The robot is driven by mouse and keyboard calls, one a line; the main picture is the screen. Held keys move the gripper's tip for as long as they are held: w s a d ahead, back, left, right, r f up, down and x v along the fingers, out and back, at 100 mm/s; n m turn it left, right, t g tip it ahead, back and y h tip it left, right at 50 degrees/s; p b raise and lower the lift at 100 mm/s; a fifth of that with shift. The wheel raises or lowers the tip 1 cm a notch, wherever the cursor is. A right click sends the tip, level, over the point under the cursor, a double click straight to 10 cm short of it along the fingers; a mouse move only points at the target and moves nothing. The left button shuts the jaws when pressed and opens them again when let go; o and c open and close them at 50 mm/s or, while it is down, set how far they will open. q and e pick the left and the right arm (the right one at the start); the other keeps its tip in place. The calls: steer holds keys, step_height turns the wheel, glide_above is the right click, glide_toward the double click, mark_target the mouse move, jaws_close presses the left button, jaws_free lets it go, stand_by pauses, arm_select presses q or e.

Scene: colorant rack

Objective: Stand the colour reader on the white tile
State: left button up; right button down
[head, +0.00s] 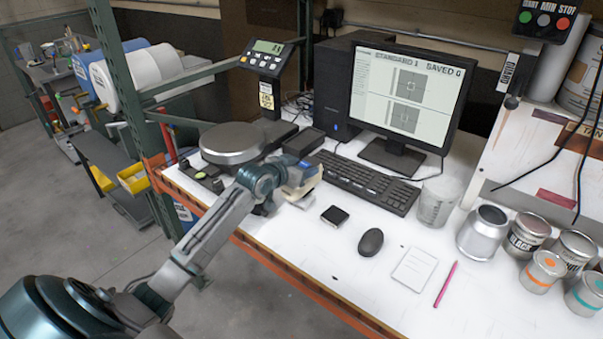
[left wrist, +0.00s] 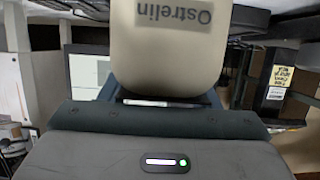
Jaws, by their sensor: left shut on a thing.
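My left gripper (head: 298,178) is above the bench, just in front of the keyboard's left end. It is shut on the cream colour reader (head: 306,191), which sticks out beyond the jaws. In the left wrist view the reader (left wrist: 168,50) fills the top middle, with the upside-down word "Ostrelin" on it. The reader's lower end and any contact with the bench are hidden. My right gripper is not in view.
A scale (head: 232,143) stands left of the gripper, with its display behind. The keyboard (head: 368,182) and monitor (head: 410,95) are behind. A mouse (head: 371,242), a pink pencil (head: 445,284), a clear beaker (head: 438,200) and several cans are to the right. The front bench has bare patches.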

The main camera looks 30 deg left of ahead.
arm_select(q)
step_height(320, 180, down, 2)
steer(key=shift+s+p, duration=0.1)
steer(key=shift+p, duration=0.4)
steer(key=shift+f, duration=0.4)
steer(key=shift+f, duration=0.15)
steer(key=o, duration=1.5)
steer(key=shift+c, duration=0.2)
